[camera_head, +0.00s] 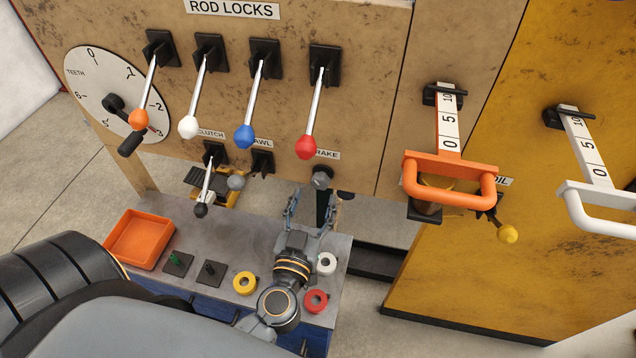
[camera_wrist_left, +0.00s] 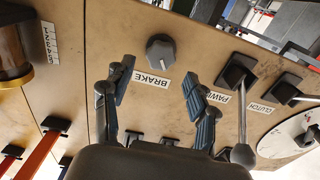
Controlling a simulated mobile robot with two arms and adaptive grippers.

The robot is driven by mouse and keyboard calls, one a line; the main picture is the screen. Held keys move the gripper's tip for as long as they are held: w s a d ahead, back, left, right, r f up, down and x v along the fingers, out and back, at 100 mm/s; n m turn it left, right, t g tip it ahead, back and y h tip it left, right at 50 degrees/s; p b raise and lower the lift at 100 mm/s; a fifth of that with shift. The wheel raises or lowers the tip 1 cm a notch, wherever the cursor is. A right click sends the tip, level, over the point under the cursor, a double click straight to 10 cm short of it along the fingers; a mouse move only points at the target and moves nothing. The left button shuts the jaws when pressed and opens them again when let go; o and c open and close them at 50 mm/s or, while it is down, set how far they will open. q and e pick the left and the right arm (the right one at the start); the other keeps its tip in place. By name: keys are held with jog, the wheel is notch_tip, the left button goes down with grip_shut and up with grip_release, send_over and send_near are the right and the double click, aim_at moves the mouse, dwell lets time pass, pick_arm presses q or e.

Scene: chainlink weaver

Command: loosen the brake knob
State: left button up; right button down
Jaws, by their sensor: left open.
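The brake knob (camera_head: 322,178) is a round grey knob on the brown panel, by the BRAKE label (camera_head: 327,154). In the left wrist view the knob (camera_wrist_left: 161,48) shows whole, with a pale pointer line on its face. My left gripper (camera_head: 311,206) is just below and in front of the knob in the head view. Its fingers are open and empty, spread to either side below the knob in the wrist view (camera_wrist_left: 160,86); they look apart from it. My right gripper is not in view.
Levers with orange, white, blue and red (camera_head: 306,147) knobs hang above. The clutch lever (camera_head: 205,190) and pawl knob (camera_head: 236,182) are to the left. An orange handle (camera_head: 450,170) juts out right. Below, a bench holds an orange tray (camera_head: 139,240) and tape rolls (camera_head: 245,283).

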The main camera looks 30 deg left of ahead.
aim_at(318, 186)
pick_arm(q)
jog(key=x, duration=0.3)
jog(key=shift+w, duration=0.35)
jog(key=shift+w+a, duration=0.15)
jog(key=shift+w, duration=0.15)
jog(key=shift+c, duration=0.4)
jog(key=c, duration=1)
jog(key=shift+c, duration=0.2)
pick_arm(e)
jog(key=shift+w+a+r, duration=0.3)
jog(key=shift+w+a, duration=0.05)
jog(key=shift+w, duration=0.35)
